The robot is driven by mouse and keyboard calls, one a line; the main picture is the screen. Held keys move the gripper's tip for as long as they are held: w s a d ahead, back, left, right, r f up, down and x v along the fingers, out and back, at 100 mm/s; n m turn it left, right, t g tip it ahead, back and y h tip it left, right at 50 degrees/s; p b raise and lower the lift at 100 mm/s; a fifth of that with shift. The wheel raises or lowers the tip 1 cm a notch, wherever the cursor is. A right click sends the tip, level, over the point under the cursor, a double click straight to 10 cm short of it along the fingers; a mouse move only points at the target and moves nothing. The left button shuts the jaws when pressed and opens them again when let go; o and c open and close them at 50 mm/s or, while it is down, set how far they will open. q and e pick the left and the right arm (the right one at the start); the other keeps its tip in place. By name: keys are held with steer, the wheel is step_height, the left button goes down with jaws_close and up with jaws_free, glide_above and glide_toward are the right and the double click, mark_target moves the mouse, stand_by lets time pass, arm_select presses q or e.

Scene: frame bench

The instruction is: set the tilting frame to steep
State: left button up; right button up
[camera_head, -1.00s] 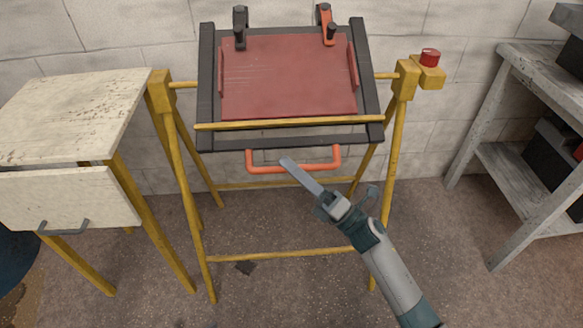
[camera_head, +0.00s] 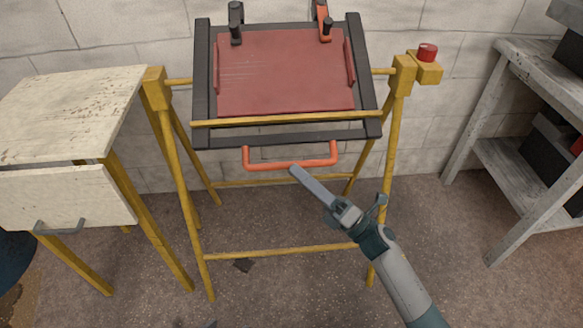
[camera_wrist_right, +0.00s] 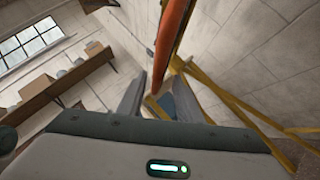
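The tilting frame is a dark-edged frame (camera_head: 203,75) around a dull red panel (camera_head: 285,75), held on a yellow stand (camera_head: 180,200). It leans, with its lower edge toward me. An orange handle (camera_head: 290,164) hangs under that edge. My right gripper (camera_head: 299,176) points up and left, its visible fingertip just below the handle's bar; contact cannot be told. In the right wrist view, its fingers (camera_wrist_right: 158,100) are apart, and the orange handle (camera_wrist_right: 170,45) shows beyond them, not gripped. My left gripper is not in view.
A red-topped knob (camera_head: 427,52) sits on the stand's right post. Clamps (camera_head: 236,25) are at the frame's top. A worn cabinet with a drawer (camera_head: 70,195) is at left, and a grey shelf (camera_head: 520,200) is at right. The floor under the stand looks mostly clear.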

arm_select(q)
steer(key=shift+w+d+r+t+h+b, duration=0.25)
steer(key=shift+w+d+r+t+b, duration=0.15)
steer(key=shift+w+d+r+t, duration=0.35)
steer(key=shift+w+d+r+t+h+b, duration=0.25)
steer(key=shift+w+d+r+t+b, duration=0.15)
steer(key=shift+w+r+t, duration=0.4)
arm_select(e)
steer(key=v, duration=1.3)
steer(key=shift+s+d+f, duration=0.15)
steer(key=shift+d+f, duration=0.05)
steer(key=shift+d, duration=0.05)
steer(key=shift+m, duration=0.4)
